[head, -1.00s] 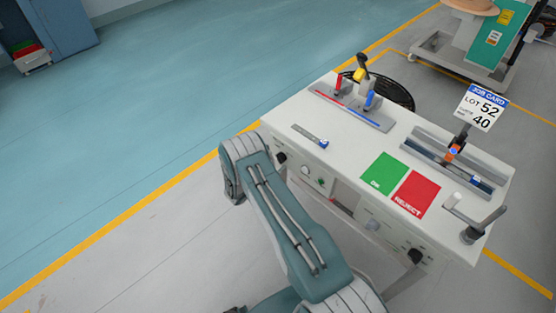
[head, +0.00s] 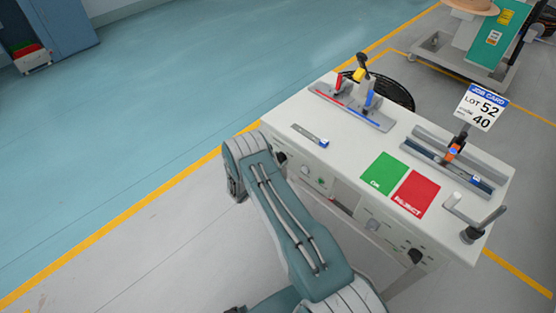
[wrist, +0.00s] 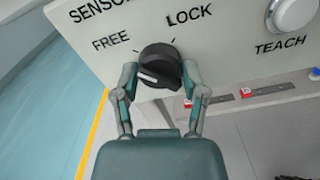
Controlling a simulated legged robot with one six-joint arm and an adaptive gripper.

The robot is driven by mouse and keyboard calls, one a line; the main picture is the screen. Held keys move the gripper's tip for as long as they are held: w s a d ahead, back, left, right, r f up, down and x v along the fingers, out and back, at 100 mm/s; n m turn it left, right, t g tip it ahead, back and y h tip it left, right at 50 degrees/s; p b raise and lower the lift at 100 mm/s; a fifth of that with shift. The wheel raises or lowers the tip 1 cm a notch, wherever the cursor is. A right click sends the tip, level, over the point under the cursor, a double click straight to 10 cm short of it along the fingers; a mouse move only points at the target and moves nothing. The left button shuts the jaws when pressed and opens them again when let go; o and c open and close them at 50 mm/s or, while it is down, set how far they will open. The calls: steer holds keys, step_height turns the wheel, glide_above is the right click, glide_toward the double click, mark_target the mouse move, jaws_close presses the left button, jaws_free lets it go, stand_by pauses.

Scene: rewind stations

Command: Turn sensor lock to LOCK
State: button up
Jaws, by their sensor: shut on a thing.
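The sensor lock is a black round knob (wrist: 158,68) on a pale panel (wrist: 225,50) in the wrist view. FREE is printed at its upper left and LOCK at its upper right. The white mark on the knob points left and slightly down, on the FREE side and away from LOCK. My gripper (wrist: 160,78) has one finger on each side of the knob and is shut on it. In the head view my arm hides most of the gripper, and the knob's setting cannot be read there.
A white TEACH button (wrist: 292,14) sits right of the knob. The bench top (head: 285,115) holds a green pad (head: 384,173), a red REJECT pad (head: 415,194), a blue lever (head: 369,95) and a job card (head: 482,108). Open floor (head: 150,130) lies left.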

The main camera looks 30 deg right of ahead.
steer(key=m, duration=0.8)
steer(key=shift+m, duration=0.4)
steer(key=m, duration=0.5)
steer(key=shift+d, duration=0.1)
steer(key=m, duration=0.3)
steer(key=shift+f, duration=0.1)
steer(key=shift+s+m, duration=0.1)
steer(key=shift+m, duration=0.2)
steer(key=shift+f, duration=0.1)
